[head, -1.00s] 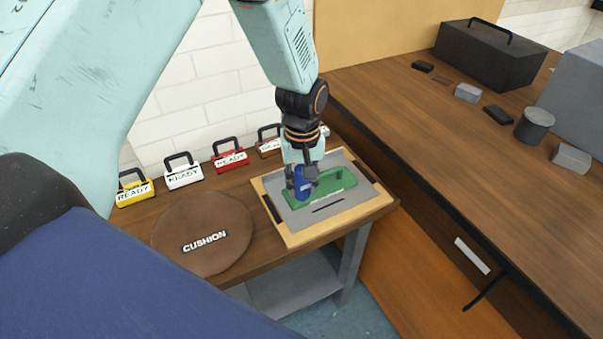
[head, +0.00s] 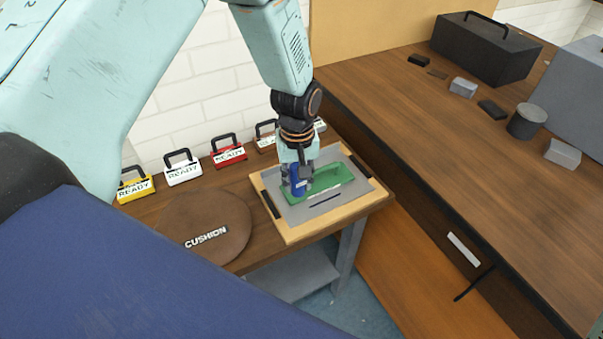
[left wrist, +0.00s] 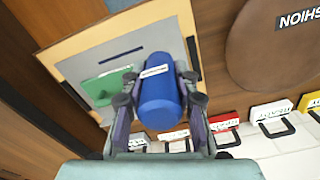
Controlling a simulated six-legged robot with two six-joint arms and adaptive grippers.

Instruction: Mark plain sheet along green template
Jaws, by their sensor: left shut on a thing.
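My left gripper (head: 298,176) is shut on a blue marker (head: 297,188), which it holds upright over the left end of the green template (head: 334,178). The marker (left wrist: 160,95) also fills the middle of the left wrist view, between the two fingers. The template lies flat on the grey plain sheet (head: 297,215) and has a raised green grip. The sheet rests on a light wooden board (head: 302,233) with black clips at its sides. A dark line shows on the sheet in front of the template. The marker's tip is hidden, so contact cannot be told. My right gripper is not in view.
A round brown cushion (head: 203,222) lies left of the board. Several READY tags with handles, one red (head: 229,154), stand along the wall. A higher wooden bench (head: 420,120) at the right carries dark boxes and small blocks.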

